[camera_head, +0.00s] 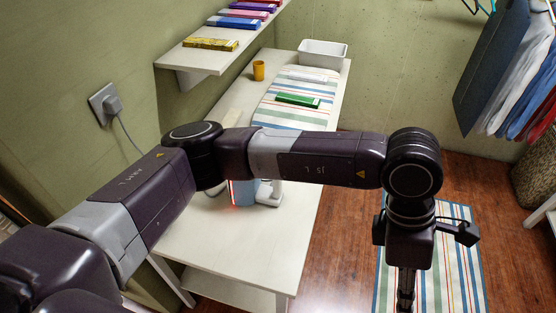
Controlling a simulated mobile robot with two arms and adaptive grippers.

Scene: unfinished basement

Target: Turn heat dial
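A light-blue and white appliance (244,193), likely an iron, stands on the near part of the white table. A small red light glows at its lower edge. My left arm passes in front of it and hides its upper part. I cannot make out a heat dial. My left gripper (405,293) points down at the lower right, over the floor, well to the right of the appliance and touching nothing that I can see. Its fingers are too dark and edge-on to tell open from shut. My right gripper is not in view.
A wall shelf (188,60) carries several boxes. A cord runs from the outlet (105,103). Clothes (510,70) hang at right.

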